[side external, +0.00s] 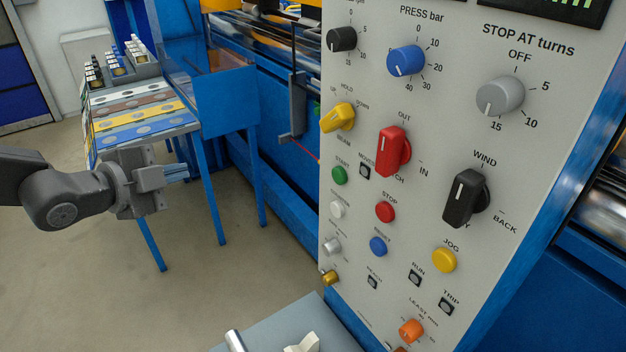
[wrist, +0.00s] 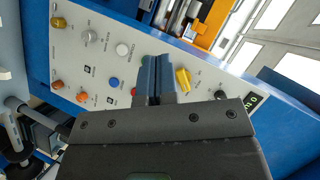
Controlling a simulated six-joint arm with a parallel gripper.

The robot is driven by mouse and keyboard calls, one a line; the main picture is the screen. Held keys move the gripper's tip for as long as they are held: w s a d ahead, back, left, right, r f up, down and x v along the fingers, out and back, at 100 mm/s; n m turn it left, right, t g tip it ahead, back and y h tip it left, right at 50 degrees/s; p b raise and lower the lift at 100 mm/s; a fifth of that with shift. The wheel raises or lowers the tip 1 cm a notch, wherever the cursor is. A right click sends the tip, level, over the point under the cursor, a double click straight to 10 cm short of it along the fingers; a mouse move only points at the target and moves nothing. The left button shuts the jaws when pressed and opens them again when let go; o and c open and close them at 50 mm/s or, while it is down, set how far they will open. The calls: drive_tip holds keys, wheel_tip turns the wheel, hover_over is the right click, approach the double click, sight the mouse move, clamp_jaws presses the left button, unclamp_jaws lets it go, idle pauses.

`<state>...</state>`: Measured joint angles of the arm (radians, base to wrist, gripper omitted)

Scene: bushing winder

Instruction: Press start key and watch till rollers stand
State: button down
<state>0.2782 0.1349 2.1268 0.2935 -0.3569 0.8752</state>
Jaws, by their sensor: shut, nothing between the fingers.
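The green START key (side external: 339,174) is on the grey control panel (side external: 430,110), left of the red STOP key (side external: 385,212). My gripper (side external: 182,172) is left of the panel in the side external view, its fingers shut and pointing right, apart from the key. In the wrist view my shut fingers (wrist: 157,64) lie over the panel and largely hide the START key; a sliver of green (wrist: 145,57) shows beside them. Shiny rollers (side external: 606,190) show partly at the right edge; I cannot tell whether they turn. The dark RUN lamp (side external: 415,279) appears unlit.
The yellow BEAM knob (side external: 338,117) and red IN/OUT knob (side external: 393,150) stick out near the START key. A white key (side external: 337,209) sits below it. A blue-legged table (side external: 150,135) with coloured strips stands behind my gripper. A display (side external: 548,10) is cut off.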

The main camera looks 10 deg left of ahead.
sight(337, 176)
drive_tip(key=d+f+m+h, duration=0.3)
drive_tip(key=d+m, duration=0.2)
drive_tip(key=d, duration=0.1)
drive_tip(key=w+d+f+m+h, duration=0.1)
drive_tip(key=d+f+m+h, duration=0.2)
drive_tip(key=d, duration=0.3)
drive_tip(key=shift+d+f+m+h, duration=0.3)
drive_tip(key=shift+m+h, duration=0.5)
drive_tip(key=shift+m, duration=0.1)
drive_tip(key=shift+w+d, duration=0.1)
drive_tip(key=x, duration=1.3)
drive_tip(key=shift+w+d+f, duration=0.15)
drive_tip(key=shift+w+d, duration=0.1)
drive_tip(key=shift+d, duration=0.05)
